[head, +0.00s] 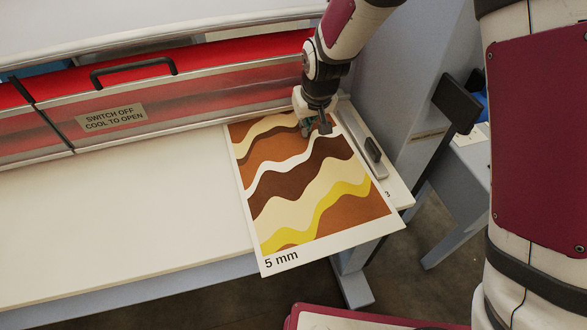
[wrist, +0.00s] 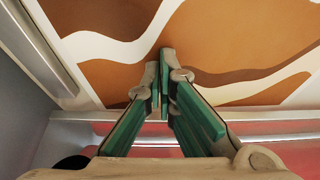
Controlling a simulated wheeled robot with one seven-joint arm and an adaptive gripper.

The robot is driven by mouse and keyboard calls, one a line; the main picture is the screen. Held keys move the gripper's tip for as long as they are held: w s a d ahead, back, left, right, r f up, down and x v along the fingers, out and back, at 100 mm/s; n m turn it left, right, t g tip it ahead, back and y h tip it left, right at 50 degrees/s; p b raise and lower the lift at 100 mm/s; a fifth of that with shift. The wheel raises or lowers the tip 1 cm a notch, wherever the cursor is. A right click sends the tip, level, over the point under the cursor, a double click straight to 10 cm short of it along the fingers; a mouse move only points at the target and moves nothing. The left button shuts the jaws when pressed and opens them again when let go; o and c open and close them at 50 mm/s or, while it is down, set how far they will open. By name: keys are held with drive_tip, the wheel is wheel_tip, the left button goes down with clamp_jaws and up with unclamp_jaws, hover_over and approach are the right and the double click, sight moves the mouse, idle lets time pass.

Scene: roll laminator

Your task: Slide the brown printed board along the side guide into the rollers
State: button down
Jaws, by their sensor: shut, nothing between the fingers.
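The brown printed board (head: 301,186) lies on the white feed table with wavy brown, cream, white and yellow bands and a "5 mm" label. Its near edge overhangs the table front. Its far end is at the laminator front, partly behind my gripper. The side guide (head: 363,146) is a metal bar along the board's right; it also shows at upper left in the wrist view (wrist: 38,50). My gripper (head: 318,127) is shut and empty over the board's far right part. In the wrist view its fingertips (wrist: 164,68) are together over the board (wrist: 212,45); contact is unclear.
The laminator's red cover (head: 200,92) with a black handle (head: 134,70) spans the back; the rollers are not clearly visible. The white feed table (head: 120,210) is clear to the left. A grey machine side panel (head: 405,90) stands at right.

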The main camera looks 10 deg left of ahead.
drive_tip(key=shift+w+d+f, duration=0.1)
drive_tip(key=shift+w+d, duration=0.2)
drive_tip(key=shift+d, duration=0.3)
drive_tip(key=shift+r, duration=1.05)
wheel_tip(320, 180, up, 5)
drive_tip(key=shift+p, duration=0.9)
drive_tip(key=shift+s+a+f, duration=0.1)
